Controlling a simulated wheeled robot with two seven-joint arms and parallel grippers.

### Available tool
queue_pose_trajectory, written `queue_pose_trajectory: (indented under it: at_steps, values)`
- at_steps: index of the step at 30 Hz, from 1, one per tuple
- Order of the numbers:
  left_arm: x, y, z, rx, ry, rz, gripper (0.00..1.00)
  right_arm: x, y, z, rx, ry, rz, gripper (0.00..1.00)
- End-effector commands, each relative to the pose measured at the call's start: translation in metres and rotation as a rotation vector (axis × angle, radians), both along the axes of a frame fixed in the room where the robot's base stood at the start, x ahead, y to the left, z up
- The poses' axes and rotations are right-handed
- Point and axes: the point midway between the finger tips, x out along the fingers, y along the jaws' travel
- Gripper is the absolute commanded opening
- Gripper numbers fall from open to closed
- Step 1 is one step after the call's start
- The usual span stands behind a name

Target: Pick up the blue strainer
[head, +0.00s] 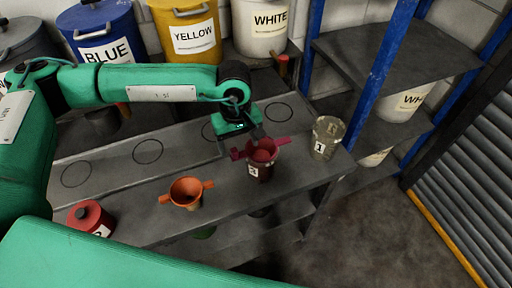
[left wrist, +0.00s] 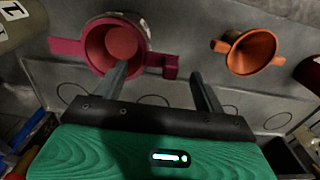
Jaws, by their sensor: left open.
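No blue strainer shows in either view. A crimson strainer (head: 262,151) with side handles sits on a crimson container labelled 3 on the bench; it also shows in the left wrist view (left wrist: 98,49). An orange strainer (head: 187,188) sits to its left and shows in the left wrist view (left wrist: 250,51). My left gripper (head: 260,138) is open and empty, just behind and above the crimson strainer. In the left wrist view its fingers (left wrist: 160,75) are apart, one overlapping the crimson rim; contact cannot be told. My right gripper is not in view.
A container labelled 1 (head: 327,137) stands right of the crimson one. Buckets marked BLUE (head: 100,30), YELLOW (head: 187,30) and WHITE (head: 262,25) stand behind. A blue-post shelf (head: 375,75) is at the right.

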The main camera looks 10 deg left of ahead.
Motion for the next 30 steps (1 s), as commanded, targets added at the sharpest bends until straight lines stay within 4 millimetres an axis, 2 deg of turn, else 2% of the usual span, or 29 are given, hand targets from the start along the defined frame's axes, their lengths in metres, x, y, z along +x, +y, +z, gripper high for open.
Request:
queue_pose_trajectory:
  at_steps: [1,6,14,21,22,30]
  values:
    - [-0.002,0.001,-0.001,0.0,0.004,0.0,0.71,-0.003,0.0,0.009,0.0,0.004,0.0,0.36]
    - [-0.001,0.0,-0.022,0.0,0.001,0.0,0.71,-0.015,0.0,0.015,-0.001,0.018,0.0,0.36]
    - [-0.001,0.0,-0.027,0.0,0.0,0.0,0.71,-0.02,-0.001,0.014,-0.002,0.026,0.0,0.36]
    - [0.0,0.001,-0.026,0.0,0.0,0.0,0.26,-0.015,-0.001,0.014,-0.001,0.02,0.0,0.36]
    - [0.0,0.001,-0.026,0.0,0.0,0.0,0.22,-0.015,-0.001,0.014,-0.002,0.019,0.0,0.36]
    - [0.0,0.001,-0.025,-0.001,-0.001,0.0,0.22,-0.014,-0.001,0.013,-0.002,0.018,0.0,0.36]
